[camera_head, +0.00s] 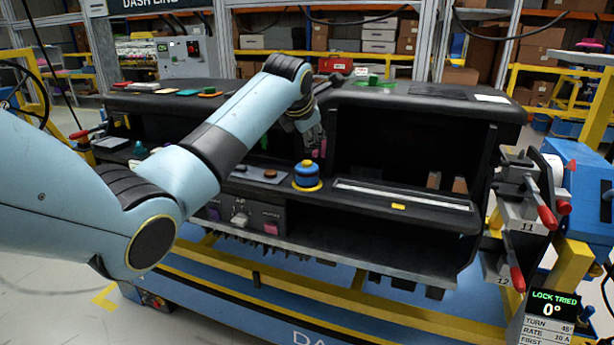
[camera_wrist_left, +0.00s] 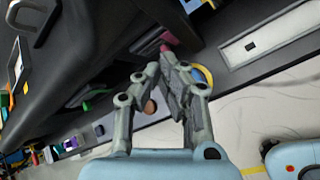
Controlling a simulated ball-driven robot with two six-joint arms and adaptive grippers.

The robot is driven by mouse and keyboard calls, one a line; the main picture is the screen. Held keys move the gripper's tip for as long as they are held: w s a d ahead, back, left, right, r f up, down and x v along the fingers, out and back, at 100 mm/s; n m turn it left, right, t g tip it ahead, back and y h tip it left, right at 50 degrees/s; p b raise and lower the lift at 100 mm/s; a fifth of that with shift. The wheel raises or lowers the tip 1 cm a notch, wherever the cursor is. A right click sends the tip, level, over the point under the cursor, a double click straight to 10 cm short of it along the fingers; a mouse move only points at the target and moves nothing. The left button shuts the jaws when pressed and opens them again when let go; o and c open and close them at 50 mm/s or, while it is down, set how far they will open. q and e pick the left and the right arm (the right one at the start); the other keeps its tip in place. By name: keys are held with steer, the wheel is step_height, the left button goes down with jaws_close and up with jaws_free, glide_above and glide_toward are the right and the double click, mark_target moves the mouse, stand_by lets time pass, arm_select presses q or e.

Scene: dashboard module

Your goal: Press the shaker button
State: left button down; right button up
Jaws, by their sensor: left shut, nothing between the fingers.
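No button's label can be read well enough to name the shaker button. A panel on the black dashboard (camera_head: 400,105) carries a brown round button (camera_head: 270,173) and another dark one beside it. Below are a pink button (camera_head: 271,229) and a white switch (camera_head: 240,221). My left gripper (camera_head: 317,150) is shut and empty. It points down in front of the dashboard's middle, above a blue knob (camera_head: 307,172) with a yellow ring. In the left wrist view the shut fingers (camera_wrist_left: 170,62) partly hide the yellow ring (camera_wrist_left: 205,75). A brown round button (camera_wrist_left: 150,107) shows between the finger links.
An open dark cavity lies right of the gripper, above a pale strip (camera_head: 400,194) and a small yellow block (camera_head: 398,207). Red-handled clamps (camera_head: 546,217) stand at the right end. A control box (camera_head: 185,57) stands behind. The dashboard rests on a blue and yellow frame.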

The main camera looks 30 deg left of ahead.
mark_target(310, 162)
arm_select(q)
steer(key=shift+f, duration=1.4)
arm_select(e)
steer(key=shift+f, duration=0.65)
steer(key=shift+a, duration=0.2)
arm_select(q)
steer(key=shift+f, duration=0.1)
arm_select(e)
steer(key=shift+d, duration=0.15)
arm_select(q)
steer(key=shift+f, duration=0.25)
arm_select(e)
steer(key=shift+r, duration=0.1)
arm_select(q)
steer(key=shift+f, duration=0.45)
steer(key=shift+r+p, duration=0.85)
arm_select(e)
steer(key=shift+r, duration=0.9)
